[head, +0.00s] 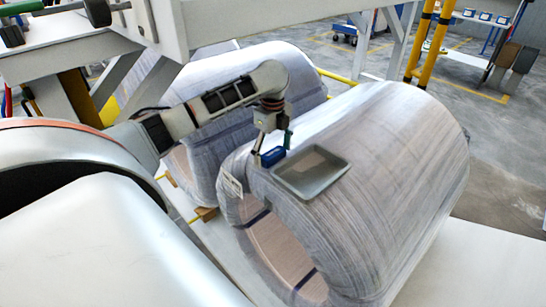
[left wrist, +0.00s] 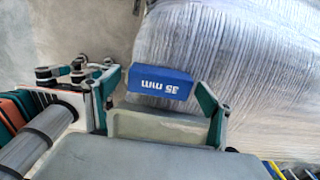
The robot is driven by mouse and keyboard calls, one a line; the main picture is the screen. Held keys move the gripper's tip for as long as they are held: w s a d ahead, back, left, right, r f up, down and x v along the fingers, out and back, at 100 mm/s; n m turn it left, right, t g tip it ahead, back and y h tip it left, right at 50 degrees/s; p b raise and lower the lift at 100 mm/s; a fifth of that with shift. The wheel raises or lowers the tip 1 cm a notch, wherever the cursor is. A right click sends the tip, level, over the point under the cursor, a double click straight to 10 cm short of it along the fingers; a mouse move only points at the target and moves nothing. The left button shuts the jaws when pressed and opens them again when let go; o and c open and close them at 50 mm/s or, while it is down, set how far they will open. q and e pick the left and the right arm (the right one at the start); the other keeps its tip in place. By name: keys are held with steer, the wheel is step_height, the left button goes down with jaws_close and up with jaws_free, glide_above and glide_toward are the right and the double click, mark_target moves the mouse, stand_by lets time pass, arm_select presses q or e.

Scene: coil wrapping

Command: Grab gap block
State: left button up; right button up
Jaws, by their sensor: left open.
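The gap block (head: 272,157) is a small blue block on top of the front wrapped coil (head: 400,150), just left of a grey tray. In the left wrist view the fingers of my left gripper (left wrist: 163,88) stand apart on either side of the block. I cannot tell whether either finger touches it. My right gripper is not in view.
The grey tray (head: 311,172) lies on the coil right beside the block and looks empty. A second wrapped coil (head: 245,85) stands behind. A white beam frame (head: 200,22) crosses the top left. Open floor (head: 500,130) lies to the right.

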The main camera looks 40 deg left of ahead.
arm_select(q)
steer(key=c, duration=1.3)
steer(key=shift+o, duration=0.2)
steer(key=shift+r, duration=0.1)
